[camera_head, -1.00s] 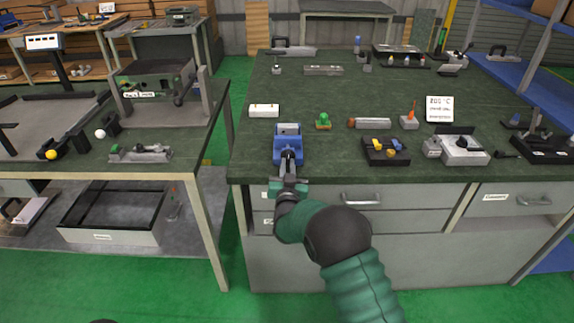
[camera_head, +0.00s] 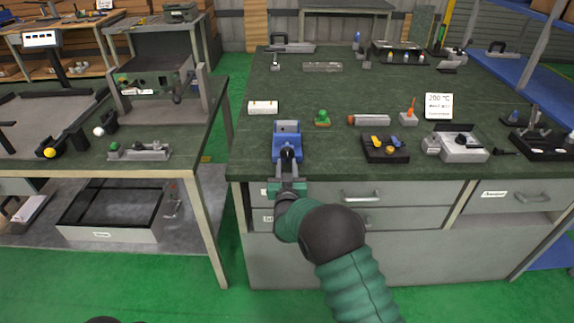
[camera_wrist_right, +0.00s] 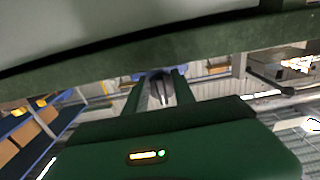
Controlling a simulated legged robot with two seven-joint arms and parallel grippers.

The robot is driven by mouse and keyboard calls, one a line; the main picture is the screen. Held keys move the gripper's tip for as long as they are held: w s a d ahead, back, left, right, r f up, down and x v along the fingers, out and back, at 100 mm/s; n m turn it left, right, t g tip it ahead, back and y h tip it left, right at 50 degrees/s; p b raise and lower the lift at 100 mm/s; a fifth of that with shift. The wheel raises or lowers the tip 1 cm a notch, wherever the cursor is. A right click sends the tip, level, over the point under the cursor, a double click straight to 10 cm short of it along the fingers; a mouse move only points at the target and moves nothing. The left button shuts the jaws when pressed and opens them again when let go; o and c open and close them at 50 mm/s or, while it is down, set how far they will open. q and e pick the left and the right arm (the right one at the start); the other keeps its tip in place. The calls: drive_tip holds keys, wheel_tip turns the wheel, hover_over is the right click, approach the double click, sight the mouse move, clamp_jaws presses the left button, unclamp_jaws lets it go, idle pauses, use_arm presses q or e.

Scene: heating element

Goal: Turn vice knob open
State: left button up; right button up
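The blue vice (camera_head: 287,140) is at the front edge of the dark green workbench (camera_head: 240,165). Its dark knob (camera_head: 287,155) faces me at the front of the vice. My right gripper (camera_head: 287,178) reaches up to it from below and in front. In the right wrist view, the dark knob (camera_wrist_right: 160,88) shows between the two green fingers of my right gripper (camera_wrist_right: 159,90). The fingers are apart, with narrow gaps visible beside the knob, so I see no firm grip. A little blue of the vice shows behind. My left gripper is not in view.
Drawers with a handle (camera_head: 361,195) lie under the bench edge, close to my forearm. A lower table (camera_head: 80,170) stands at the left.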

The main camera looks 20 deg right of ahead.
drive_tip(key=shift+s+r, duration=0.1)
drive_tip(key=shift+r, duration=0.2)
drive_tip(key=p+v, duration=0.1)
drive_tip(key=v, duration=1.5)
drive_tip(key=shift+s+f, duration=0.15)
drive_tip(key=shift+s, duration=0.1)
drive_tip(key=s+d+f+n+g+y, duration=0.1)
drive_tip(key=s+f+n+g+y, duration=0.2)
drive_tip(key=s+g, duration=0.65)
drive_tip(key=s+d+f+g+y, duration=0.2)
drive_tip(key=s+f+g, duration=0.25)
drive_tip(key=s, duration=1.05)
wheel_tip(320, 180, up, 13)
drive_tip(key=p, duration=1.3)
drive_tip(key=shift+r+g+p, duration=0.2)
drive_tip(key=shift+g+p, duration=0.1)
drive_tip(key=shift+p, duration=0.05)
